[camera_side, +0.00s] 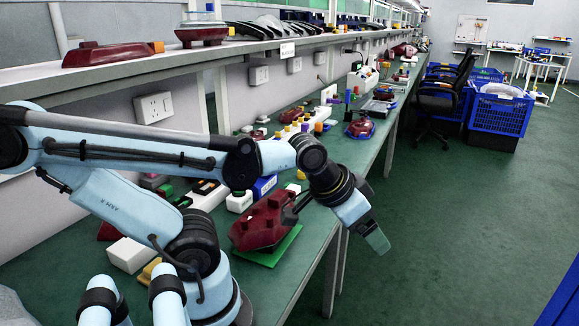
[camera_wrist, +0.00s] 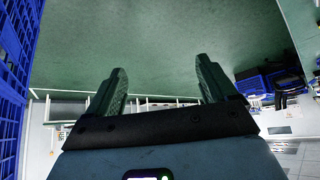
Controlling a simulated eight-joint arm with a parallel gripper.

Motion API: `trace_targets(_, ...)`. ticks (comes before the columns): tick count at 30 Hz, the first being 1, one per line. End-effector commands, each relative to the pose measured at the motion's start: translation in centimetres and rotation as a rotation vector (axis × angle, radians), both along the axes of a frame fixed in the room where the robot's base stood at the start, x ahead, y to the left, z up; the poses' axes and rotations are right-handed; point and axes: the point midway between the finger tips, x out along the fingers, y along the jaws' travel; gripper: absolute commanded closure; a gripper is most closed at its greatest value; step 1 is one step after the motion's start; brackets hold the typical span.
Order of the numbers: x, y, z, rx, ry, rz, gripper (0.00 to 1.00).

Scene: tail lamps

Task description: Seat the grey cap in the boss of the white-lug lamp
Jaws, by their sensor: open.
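My gripper (camera_side: 378,242) is open and empty, out past the front edge of the bench, over the green floor. In the wrist view its two green fingers (camera_wrist: 160,67) stand wide apart with nothing between them. A dark red lamp (camera_side: 262,222) lies on a green mat (camera_side: 268,255) at the near part of the bench, left of my gripper and partly behind my arm. Another dark red lamp (camera_side: 360,129) sits farther along the bench. I cannot tell which lamp has the white lug, and I cannot make out the grey cap or the boss.
The bench (camera_side: 300,262) also carries a white block (camera_side: 130,254), a blue box (camera_side: 264,186) and several small coloured parts. More red lamps (camera_side: 105,53) rest on the shelf above. Blue crates (camera_side: 497,113) and a black chair (camera_side: 440,105) stand at the back. The floor (camera_side: 455,225) at right is clear.

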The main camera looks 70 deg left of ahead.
Motion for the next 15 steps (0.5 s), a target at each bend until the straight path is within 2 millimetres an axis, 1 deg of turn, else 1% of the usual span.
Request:
trace_targets(1, 0.01, 0.01, 0.01, 0.0, 0.0, 0.0, 0.23)
trace_targets(3, 0.01, 0.01, 0.01, 0.0, 0.0, 0.0, 0.34)
trace_targets(4, 0.01, 0.01, 0.01, 0.0, 0.0, 0.0, 0.36)
trace_targets(11, 0.01, 0.02, 0.02, 0.0, 0.0, 0.0, 0.36)
trace_targets(15, 0.5, 0.66, 0.48, 0.019, 0.016, -0.008, 0.36)
